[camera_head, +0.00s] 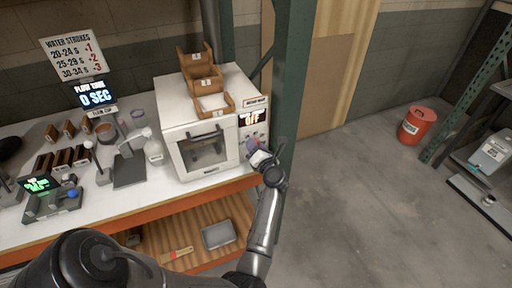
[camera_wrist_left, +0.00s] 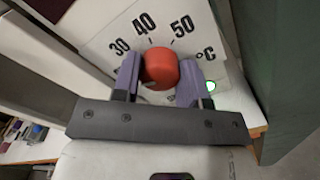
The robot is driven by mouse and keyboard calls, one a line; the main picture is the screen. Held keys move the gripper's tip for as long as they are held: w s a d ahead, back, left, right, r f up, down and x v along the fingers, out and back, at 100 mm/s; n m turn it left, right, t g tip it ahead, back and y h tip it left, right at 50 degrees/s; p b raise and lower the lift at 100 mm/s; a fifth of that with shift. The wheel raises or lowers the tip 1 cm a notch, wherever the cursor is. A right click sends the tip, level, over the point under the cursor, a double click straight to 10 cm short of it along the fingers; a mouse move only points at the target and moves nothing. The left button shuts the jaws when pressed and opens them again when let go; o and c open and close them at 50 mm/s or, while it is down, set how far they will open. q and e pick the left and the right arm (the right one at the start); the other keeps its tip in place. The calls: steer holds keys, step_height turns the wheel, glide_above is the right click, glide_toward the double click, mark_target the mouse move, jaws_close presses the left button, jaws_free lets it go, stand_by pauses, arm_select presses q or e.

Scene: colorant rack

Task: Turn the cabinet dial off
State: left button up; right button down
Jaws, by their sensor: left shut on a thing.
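The white cabinet (camera_head: 180,115) stands at the right end of the workbench, with a glass door on its front. Its small display (camera_head: 251,119) reads OFF in red. My left gripper (camera_head: 254,146) is at the control panel to the right of the door and hides the dial in the head view. In the left wrist view, the red dial (camera_wrist_left: 160,67) sits between the two purple finger pads of my left gripper (camera_wrist_left: 159,82), which is shut on it. Marks 30, 40, 50 and °C show around the dial, and a green light (camera_wrist_left: 210,86) glows at its right. My right gripper is not in view.
Brown bins (camera_head: 201,78) stand on top of the cabinet. A green post (camera_head: 290,80) rises close to the right of my left gripper. Cups, a stand and a scale (camera_head: 52,205) occupy the bench to the left. A red bucket (camera_head: 416,125) stands on open floor.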

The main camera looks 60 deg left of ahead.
arm_select(q)
steer(key=o, duration=0.9)
